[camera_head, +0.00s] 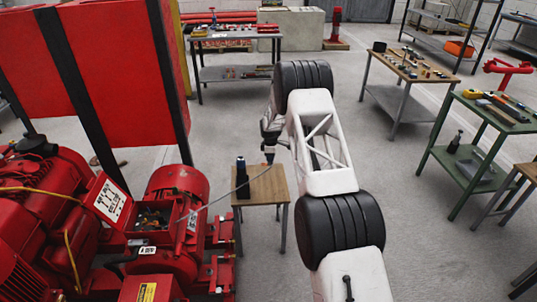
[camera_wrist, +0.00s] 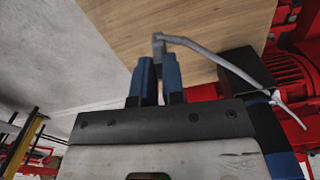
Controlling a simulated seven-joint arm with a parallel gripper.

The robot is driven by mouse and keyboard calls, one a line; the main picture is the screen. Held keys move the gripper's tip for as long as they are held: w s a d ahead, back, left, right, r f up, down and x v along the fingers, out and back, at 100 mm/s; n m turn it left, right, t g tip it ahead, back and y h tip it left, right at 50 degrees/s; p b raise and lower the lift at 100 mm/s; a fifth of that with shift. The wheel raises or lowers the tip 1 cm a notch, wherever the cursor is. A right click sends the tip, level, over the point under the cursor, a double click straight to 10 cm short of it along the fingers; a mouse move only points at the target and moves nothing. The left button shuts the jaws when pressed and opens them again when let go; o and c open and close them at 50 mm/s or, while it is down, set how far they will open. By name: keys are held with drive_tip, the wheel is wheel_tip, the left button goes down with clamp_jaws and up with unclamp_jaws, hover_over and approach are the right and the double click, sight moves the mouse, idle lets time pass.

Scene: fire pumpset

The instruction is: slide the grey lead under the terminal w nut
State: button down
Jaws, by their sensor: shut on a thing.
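My gripper (camera_head: 268,150) is above the small wooden table. In the wrist view its blue fingers (camera_wrist: 159,72) are shut on the end of the grey lead (camera_wrist: 200,50), whose small grey end piece sticks out past the fingertips. The lead bends away to the right in the wrist view. In the head view the lead (camera_head: 222,196) runs from my gripper down left to the open terminal box (camera_head: 152,219) on the red motor (camera_head: 178,184). My gripper is well apart from the box. The terminal w nut is too small to tell in the box.
A red panel (camera_head: 95,75) stands behind the motor. Tool tables (camera_head: 410,66) stand far right. The floor between is clear.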

drive_tip(key=s+d+f+m, duration=0.1)
drive_tip(key=s+m, duration=0.2)
drive_tip(key=s, duration=0.2)
drive_tip(key=s+d+f+m, duration=0.1)
drive_tip(key=s+f+m, duration=0.1)
drive_tip(key=s, duration=0.4)
drive_tip(key=s+d+f+m, duration=0.2)
drive_tip(key=s+m, duration=0.2)
drive_tip(key=s, duration=0.2)
drive_tip(key=shift+m, duration=0.3)
drive_tip(key=s+a+m, duration=0.3)
drive_tip(key=s, duration=0.5)
drive_tip(key=s+a+r+n, duration=0.1)
drive_tip(key=a+r+n, duration=0.3)
drive_tip(key=a, duration=1.2)
drive_tip(key=s+a+r+n, duration=0.1)
drive_tip(key=a+r+n, duration=0.4)
drive_tip(key=a, duration=1.1)
drive_tip(key=s+a+r+n, duration=0.1)
drive_tip(key=a+r+n, duration=0.4)
drive_tip(key=a, duration=1.1)
drive_tip(key=shift+s+r, duration=0.4)
drive_tip(key=shift+r, duration=0.5)
drive_tip(key=shift+d, duration=0.1)
drive_tip(key=shift+f, duration=5.25)
drive_tip(key=shift+f, duration=0.25)
